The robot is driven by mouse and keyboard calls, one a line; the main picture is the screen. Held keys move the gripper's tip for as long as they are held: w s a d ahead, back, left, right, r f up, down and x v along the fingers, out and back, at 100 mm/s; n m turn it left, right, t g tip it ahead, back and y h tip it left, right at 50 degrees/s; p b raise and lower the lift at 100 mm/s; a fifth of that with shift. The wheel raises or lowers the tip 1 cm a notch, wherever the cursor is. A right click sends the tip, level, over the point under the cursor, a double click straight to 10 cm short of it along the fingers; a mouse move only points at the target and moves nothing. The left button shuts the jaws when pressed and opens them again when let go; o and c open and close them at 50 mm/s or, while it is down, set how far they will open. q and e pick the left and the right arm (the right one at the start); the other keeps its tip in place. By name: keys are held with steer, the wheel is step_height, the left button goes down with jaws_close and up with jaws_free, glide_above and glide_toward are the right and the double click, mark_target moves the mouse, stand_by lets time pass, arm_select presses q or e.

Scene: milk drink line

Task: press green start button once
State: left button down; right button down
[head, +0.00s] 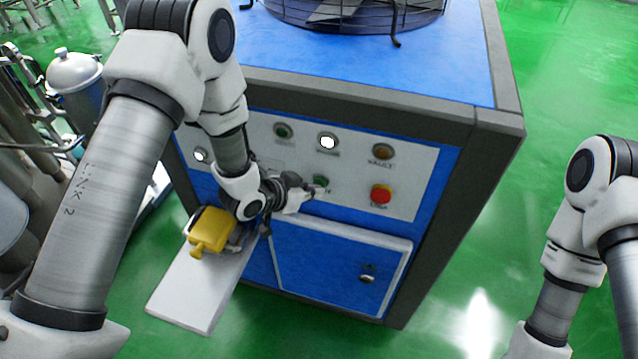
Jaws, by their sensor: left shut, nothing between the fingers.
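The green start button (320,182) sits in the lower row of the white control panel (425,180) on the front of the blue machine. My left gripper (306,191) is shut and empty, its fingertips right at the left side of the green button. I cannot tell whether the tips touch it. The gripper hides part of the panel left of the button. My right arm (570,235) is at the right edge, and its gripper is outside the picture.
A red emergency knob (380,194) is right of the green button. Lamps, including a lit white one (327,142), line the panel top. Steel vessels (75,72) are at left. Green floor is free at right.

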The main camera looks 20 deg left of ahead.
arm_select(q)
steer(key=shift+w, duration=0.25)
steer(key=shift+s, duration=0.15)
stand_by(0.3)
steer(key=shift+s, duration=0.75)
steer(key=s, duration=0.5)
steer(key=shift+a, duration=0.1)
stand_by(0.5)
